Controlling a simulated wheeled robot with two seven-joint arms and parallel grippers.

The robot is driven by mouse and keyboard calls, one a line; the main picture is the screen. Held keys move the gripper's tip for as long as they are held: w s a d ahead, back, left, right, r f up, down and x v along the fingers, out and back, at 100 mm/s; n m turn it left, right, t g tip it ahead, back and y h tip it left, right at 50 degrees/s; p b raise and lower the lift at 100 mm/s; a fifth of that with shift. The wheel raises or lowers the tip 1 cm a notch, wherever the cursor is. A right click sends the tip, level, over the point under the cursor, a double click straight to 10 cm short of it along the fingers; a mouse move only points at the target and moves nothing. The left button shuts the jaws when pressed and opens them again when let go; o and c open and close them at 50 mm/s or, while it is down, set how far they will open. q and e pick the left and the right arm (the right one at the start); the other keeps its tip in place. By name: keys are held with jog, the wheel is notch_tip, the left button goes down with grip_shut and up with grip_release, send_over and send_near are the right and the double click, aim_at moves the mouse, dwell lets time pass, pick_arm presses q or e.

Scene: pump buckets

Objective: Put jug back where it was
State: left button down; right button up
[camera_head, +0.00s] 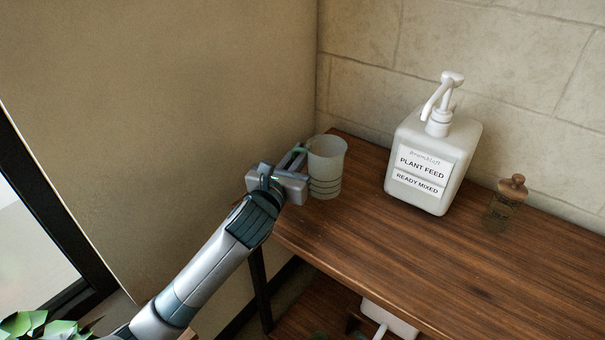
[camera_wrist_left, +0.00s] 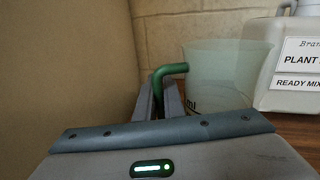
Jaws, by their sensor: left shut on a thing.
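The jug (camera_head: 326,168) is a translucent, pale cup with dark ring lines near its base. It is upright at the left end of the wooden table, near the wall corner. My left gripper (camera_head: 298,157) reaches in from the left and is shut on the jug's green handle. In the left wrist view the green handle (camera_wrist_left: 171,70) runs from between the fingers to the jug (camera_wrist_left: 225,75). I cannot tell whether the jug's base touches the table. My right gripper is out of view.
A white pump bottle (camera_head: 434,165) labelled "PLANT FEED" stands right of the jug. A small glass bottle with a wooden stopper (camera_head: 504,205) stands farther right. The wooden table (camera_head: 400,260) is clear at the front. Walls close in behind and left; a plant (camera_head: 40,325) is at lower left.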

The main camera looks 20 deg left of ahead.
pick_arm(q)
jog(key=shift+f, duration=0.5)
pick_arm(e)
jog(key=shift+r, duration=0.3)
pick_arm(q)
notch_tip(320, 180, down, 3)
jog(key=shift+f+b, duration=0.15)
jog(key=shift+b, duration=0.15)
jog(key=shift+f, duration=0.3)
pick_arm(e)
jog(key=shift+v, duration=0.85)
pick_arm(q)
jog(key=c, duration=1.9)
grip_release()
jog(key=shift+o, duration=0.2)
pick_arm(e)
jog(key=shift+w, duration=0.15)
